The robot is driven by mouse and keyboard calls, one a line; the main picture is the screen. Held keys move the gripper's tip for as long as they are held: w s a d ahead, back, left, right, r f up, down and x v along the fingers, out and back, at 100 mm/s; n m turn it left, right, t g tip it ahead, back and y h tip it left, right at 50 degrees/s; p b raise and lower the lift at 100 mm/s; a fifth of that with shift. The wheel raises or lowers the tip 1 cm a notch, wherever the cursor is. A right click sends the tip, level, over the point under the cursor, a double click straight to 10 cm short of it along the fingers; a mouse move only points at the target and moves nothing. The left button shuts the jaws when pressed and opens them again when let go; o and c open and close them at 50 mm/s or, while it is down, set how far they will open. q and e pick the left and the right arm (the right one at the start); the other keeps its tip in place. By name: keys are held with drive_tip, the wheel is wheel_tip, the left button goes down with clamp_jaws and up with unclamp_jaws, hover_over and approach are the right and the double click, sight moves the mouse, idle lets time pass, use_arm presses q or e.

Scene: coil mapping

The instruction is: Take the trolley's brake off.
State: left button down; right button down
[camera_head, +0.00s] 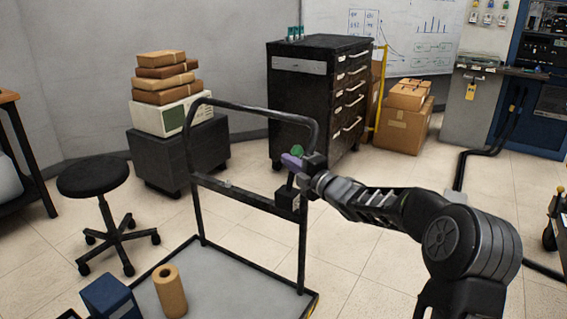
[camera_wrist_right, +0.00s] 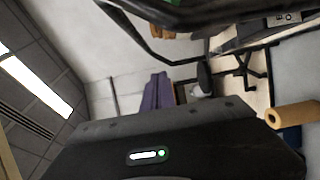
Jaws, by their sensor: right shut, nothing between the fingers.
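The trolley (camera_head: 215,268) has a grey deck and an upright black tube handle (camera_head: 190,150). A small black brake box (camera_head: 287,198) sits on the handle's right side. A short lever rises from it, and a green knob (camera_head: 298,149) shows just above my gripper. My right gripper (camera_head: 291,161), with purple fingertips, is at the lever beside the handle's right post. It is shut and empty; its purple fingers also show together in the right wrist view (camera_wrist_right: 157,92). I cannot tell whether the fingers touch the lever or knob. My left gripper is out of view.
A black stool (camera_head: 93,178) is to the left. A black drawer cabinet (camera_head: 310,95) and cartons (camera_head: 405,125) stand behind.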

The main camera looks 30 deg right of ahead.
drive_tip(key=s, duration=0.3)
drive_tip(key=s+d+r, duration=0.1)
drive_tip(key=s, duration=0.1)
drive_tip(key=shift+s, duration=0.3)
